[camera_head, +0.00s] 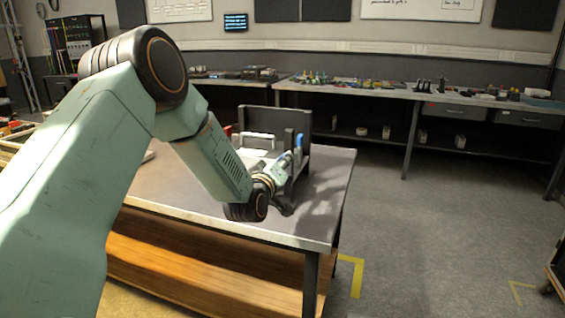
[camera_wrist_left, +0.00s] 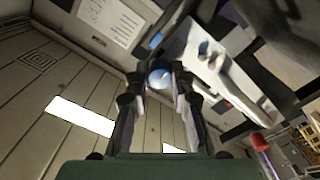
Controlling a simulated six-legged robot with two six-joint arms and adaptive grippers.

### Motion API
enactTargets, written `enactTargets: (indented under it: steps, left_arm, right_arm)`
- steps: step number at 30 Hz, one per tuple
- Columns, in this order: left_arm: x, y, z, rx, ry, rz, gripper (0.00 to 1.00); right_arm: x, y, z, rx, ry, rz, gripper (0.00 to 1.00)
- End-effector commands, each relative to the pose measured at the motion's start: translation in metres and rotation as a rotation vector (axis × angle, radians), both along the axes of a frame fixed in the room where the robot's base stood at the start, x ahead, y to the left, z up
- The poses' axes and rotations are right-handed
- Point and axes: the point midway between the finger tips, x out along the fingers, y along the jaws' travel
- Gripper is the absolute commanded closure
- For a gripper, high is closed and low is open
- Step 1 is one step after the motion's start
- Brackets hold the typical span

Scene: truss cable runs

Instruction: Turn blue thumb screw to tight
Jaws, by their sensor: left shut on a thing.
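My left gripper (camera_head: 284,168) is at the front of a dark upright fixture (camera_head: 272,118) on the table, partly hidden by its own wrist. In the left wrist view, the two fingers of the left gripper (camera_wrist_left: 157,80) are closed on the blue thumb screw (camera_wrist_left: 159,77), whose rounded end shows between the fingertips. How far the screw is turned cannot be told. A small blue part (camera_head: 299,141) shows just above the gripper in the head view; I cannot tell whether it is the same screw. My right gripper is not in view.
The fixture stands on a grey table (camera_head: 325,195) with a wooden lower shelf (camera_head: 200,272). A white bar (camera_head: 257,140) crosses the fixture's front. A long workbench (camera_head: 385,91) with small items runs along the back.

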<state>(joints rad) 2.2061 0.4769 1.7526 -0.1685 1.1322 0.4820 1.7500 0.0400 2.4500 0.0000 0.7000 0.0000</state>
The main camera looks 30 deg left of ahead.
Motion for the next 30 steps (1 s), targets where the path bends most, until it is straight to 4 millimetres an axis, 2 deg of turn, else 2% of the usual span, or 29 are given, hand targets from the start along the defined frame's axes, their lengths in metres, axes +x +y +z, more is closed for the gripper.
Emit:
enactTargets:
  steps: [1,9,19,23,30]
  left_arm:
    - [0.002,0.002,0.007,0.003,-0.017,0.005,0.76]
    - [0.001,0.001,0.004,0.002,-0.009,0.003,0.54]
    - [-0.002,0.0,0.001,0.001,-0.004,0.002,0.54]
    - [-0.014,-0.002,0.001,0.001,-0.002,0.002,0.54]
    - [-0.053,-0.012,0.001,-0.003,-0.003,0.003,0.54]
  right_arm:
    - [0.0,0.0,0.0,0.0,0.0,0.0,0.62]
    - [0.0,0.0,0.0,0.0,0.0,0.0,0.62]
    - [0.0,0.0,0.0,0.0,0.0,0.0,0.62]
    - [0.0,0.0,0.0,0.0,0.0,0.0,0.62]
    - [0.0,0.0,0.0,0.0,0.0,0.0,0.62]
